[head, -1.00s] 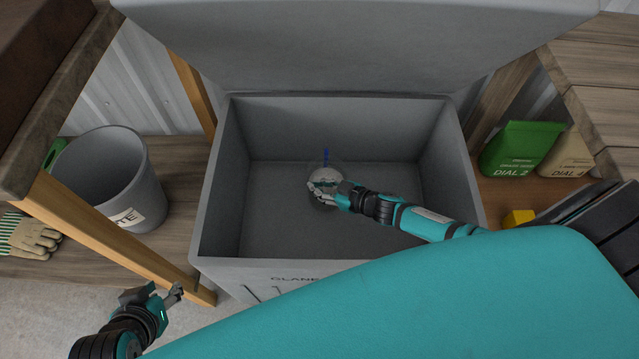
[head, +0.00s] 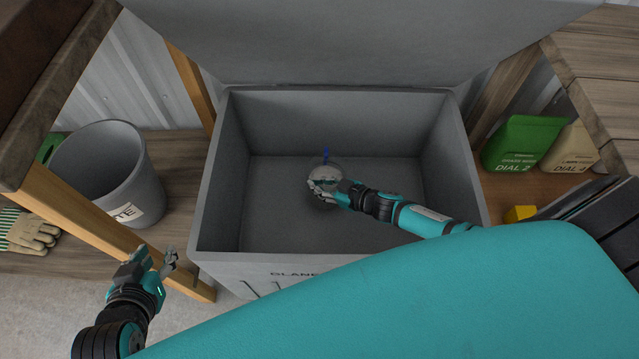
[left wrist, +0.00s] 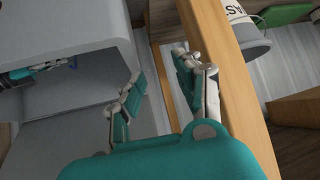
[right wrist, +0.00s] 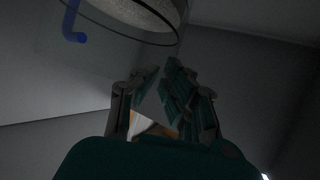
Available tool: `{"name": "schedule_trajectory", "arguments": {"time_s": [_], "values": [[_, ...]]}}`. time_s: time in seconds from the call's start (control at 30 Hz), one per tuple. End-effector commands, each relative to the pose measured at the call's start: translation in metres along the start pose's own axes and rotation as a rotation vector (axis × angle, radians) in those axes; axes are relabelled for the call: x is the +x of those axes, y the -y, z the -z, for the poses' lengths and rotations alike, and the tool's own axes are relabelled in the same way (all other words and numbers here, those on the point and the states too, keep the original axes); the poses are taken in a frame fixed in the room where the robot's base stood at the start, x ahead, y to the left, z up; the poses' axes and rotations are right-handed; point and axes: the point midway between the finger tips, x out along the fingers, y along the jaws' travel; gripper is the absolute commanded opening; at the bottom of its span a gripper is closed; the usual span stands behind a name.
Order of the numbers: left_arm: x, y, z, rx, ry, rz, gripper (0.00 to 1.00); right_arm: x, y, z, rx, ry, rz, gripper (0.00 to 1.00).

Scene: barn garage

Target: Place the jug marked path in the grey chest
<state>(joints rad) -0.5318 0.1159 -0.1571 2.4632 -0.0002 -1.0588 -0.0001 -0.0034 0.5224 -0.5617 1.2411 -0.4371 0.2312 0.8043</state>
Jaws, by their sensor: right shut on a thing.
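The grey chest (head: 208,215) stands open in the middle of the head view, lid raised. A clear jug (head: 331,165) with a blue part is inside its walls, at my right gripper (head: 322,186). My right gripper is shut on the jug and partly hides it; no marking on the jug is readable. In the right wrist view the jug's round rim (right wrist: 165,40) and a blue piece show above the fingers. I cannot tell whether the jug touches the chest floor. My left gripper (head: 155,262) is open and empty, outside the chest at its front left.
A grey bin (head: 95,190) and gloves (head: 30,232) are at left, behind a wooden post (head: 95,232). A green bag (head: 522,143), a tan bag (head: 570,158) and a yellow block (head: 518,214) are at right. The chest floor around the jug looks clear.

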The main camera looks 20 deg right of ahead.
Motion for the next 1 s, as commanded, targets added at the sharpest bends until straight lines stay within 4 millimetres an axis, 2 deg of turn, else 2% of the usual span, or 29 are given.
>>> {"name": "schedule_trajectory", "arguments": {"time_s": [1.0], "values": [[0.004, -0.005, 0.025, 0.001, -0.128, -0.011, 0.34, 0.004, 0.0, -0.004, -0.003, -0.008, 0.0, 0.0]]}}
